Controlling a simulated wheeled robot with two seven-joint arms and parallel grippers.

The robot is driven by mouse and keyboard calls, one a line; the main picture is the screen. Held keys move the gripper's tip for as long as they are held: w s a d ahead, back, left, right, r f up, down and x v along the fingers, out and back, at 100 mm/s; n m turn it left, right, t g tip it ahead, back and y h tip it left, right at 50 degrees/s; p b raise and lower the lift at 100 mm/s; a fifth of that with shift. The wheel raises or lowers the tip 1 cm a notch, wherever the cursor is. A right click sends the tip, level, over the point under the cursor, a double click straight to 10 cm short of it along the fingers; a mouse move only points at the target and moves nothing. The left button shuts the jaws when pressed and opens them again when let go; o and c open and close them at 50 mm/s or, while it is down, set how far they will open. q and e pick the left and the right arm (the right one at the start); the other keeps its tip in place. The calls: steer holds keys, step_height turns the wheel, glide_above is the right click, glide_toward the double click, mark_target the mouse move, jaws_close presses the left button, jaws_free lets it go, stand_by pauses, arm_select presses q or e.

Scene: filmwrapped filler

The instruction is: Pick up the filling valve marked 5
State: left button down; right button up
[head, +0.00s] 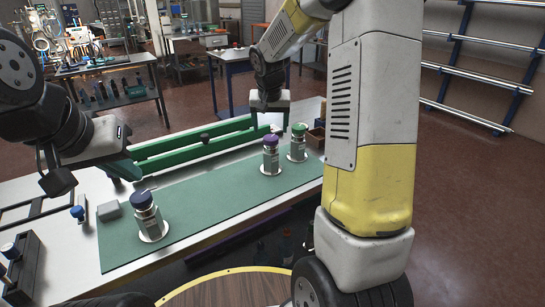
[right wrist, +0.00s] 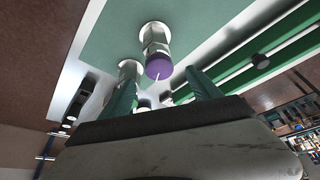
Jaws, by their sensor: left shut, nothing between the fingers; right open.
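Three valve-like fittings with metal bodies stand upright on round white discs on a green mat (head: 215,208). One has a dark blue cap (head: 144,200) at the near left, one a purple cap (head: 270,142), one a green cap (head: 299,130) farther back. I can read no number 5 on any. My right gripper (head: 268,122) is open and empty above and behind the purple-capped valve. In the right wrist view that valve's purple cap (right wrist: 159,68) shows beyond and between the spread green fingers (right wrist: 163,88). My left gripper (head: 128,170) is shut and empty at the mat's back left.
Green rails (head: 200,142) run along the back of the white table. A grey block (head: 109,211) sits on the mat's left end. A dark rack (head: 20,268) and a small blue-topped piece (head: 77,212) are at the left. The mat's middle is clear.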

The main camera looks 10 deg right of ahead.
mark_target(271, 137)
steer(key=x, duration=0.8)
steer(key=shift+s, duration=0.25)
steer(key=shift+c, duration=0.4)
jaws_close()
